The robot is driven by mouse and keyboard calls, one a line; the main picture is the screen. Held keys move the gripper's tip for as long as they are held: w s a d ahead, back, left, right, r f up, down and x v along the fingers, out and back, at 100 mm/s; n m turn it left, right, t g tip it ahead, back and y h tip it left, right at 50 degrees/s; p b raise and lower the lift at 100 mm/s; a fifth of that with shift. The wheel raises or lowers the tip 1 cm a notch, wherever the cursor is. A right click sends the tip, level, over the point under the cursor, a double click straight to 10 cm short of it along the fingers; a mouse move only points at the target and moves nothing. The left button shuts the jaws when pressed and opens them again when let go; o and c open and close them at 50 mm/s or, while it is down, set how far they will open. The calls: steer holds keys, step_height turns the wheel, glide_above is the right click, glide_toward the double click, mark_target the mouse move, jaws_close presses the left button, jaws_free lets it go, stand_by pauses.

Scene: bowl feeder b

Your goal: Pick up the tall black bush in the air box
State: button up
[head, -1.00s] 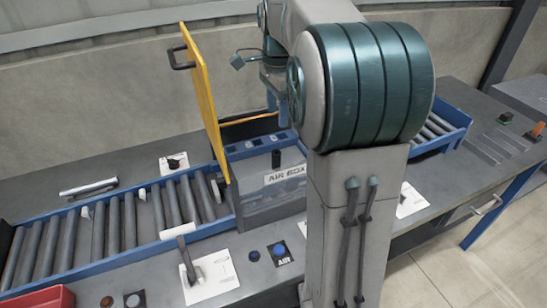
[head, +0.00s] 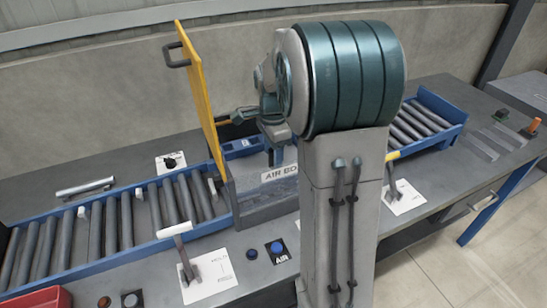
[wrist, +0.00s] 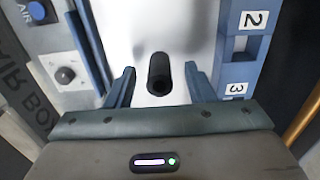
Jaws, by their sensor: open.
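The tall black bush (wrist: 158,74) stands on the pale floor of the air box (head: 265,208), seen from above in the wrist view as a dark cylinder with a hollow end. My gripper (wrist: 160,68) is open, with one blue finger on each side of the bush and a gap on both sides. In the head view my gripper (head: 276,152) is lowered at the air box, and the bush cannot be made out there. How far the fingertips reach down beside the bush is hard to tell.
The yellow lid (head: 203,95) stands raised at the box's left side. Blue blocks numbered 2 and 3 (wrist: 237,65) line one side of the box. A roller conveyor (head: 120,225) runs left. An AIR button (head: 277,247) sits in front.

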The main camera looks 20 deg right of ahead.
steer(key=shift+f, duration=0.1)
steer(key=shift+c, duration=0.3)
jaws_close()
